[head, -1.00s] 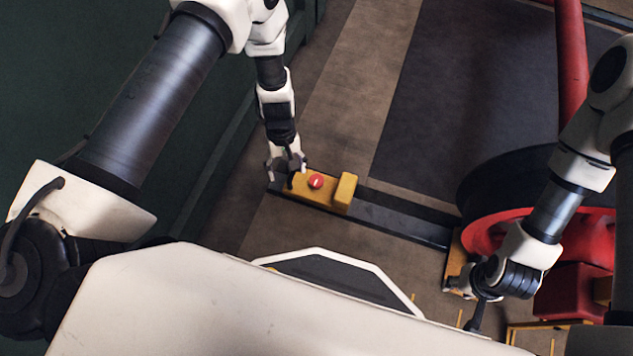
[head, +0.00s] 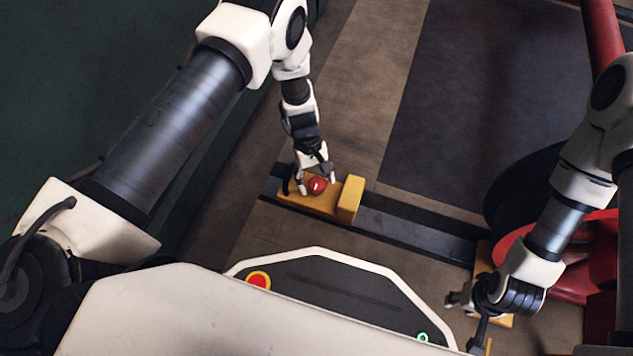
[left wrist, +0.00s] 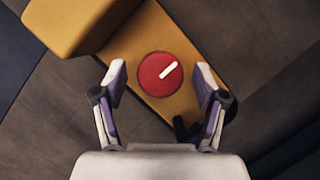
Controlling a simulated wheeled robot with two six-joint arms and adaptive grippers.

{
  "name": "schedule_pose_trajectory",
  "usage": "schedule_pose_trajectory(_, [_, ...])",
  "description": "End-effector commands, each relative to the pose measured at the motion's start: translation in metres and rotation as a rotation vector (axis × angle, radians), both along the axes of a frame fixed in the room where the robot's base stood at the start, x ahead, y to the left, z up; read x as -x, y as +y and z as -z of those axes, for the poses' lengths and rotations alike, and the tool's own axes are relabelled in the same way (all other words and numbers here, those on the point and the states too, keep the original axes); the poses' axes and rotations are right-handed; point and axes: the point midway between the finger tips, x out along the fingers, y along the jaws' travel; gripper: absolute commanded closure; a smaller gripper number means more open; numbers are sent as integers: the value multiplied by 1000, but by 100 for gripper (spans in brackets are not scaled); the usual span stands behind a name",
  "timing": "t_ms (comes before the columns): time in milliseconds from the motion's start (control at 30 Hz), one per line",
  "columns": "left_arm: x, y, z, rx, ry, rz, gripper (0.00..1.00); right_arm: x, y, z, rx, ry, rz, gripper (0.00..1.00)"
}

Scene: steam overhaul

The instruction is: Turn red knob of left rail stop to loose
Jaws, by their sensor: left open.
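The red knob (head: 317,185) sits on the yellow rail stop (head: 350,198), which rests on a dark rail. In the left wrist view the red knob (left wrist: 160,74) is round and carries a white pointer slanting to the upper right. My left gripper (head: 317,186) is open, with a fingertip on either side of the knob. In the left wrist view the left gripper (left wrist: 162,88) shows gaps between both fingers and the knob. My right gripper (head: 464,322) is low at the right, away from the rail stop; its fingers are too small to read.
The dark rail (head: 420,231) runs right toward a red wheel (head: 575,255). The stop's raised yellow block (left wrist: 78,22) stands beside the knob. Brown floor lies around the rail. A red-and-yellow button (head: 258,281) is on my own base.

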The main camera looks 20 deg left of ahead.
Motion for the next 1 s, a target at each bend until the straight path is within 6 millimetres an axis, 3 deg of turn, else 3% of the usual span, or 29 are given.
schedule_pose_trajectory(100, [0, 0, -1, 0, 0, 0, 28, 0, 0, -1, 0, -1, 0, 60])
schedule_pose_trajectory(167, [0, 0, -1, 0, 0, 0, 46, 0, 0, -1, 0, -1, 0, 60])
schedule_pose_trajectory(267, [0, 0, -1, 0, 0, 0, 81, 0, 0, -1, 0, -1, 0, 60])
schedule_pose_trajectory(300, [0, 0, -1, 0, 0, 0, 88, 0, 0, -1, 0, 0, 0, 60])
schedule_pose_trajectory(667, [0, 0, -2, 0, 1, -26, 88, 1, 0, -7, -1, 3, 2, 60])
schedule_pose_trajectory(1000, [2, 1, -7, -1, 2, -201, 88, 3, 1, -38, -1, 9, -3, 60])
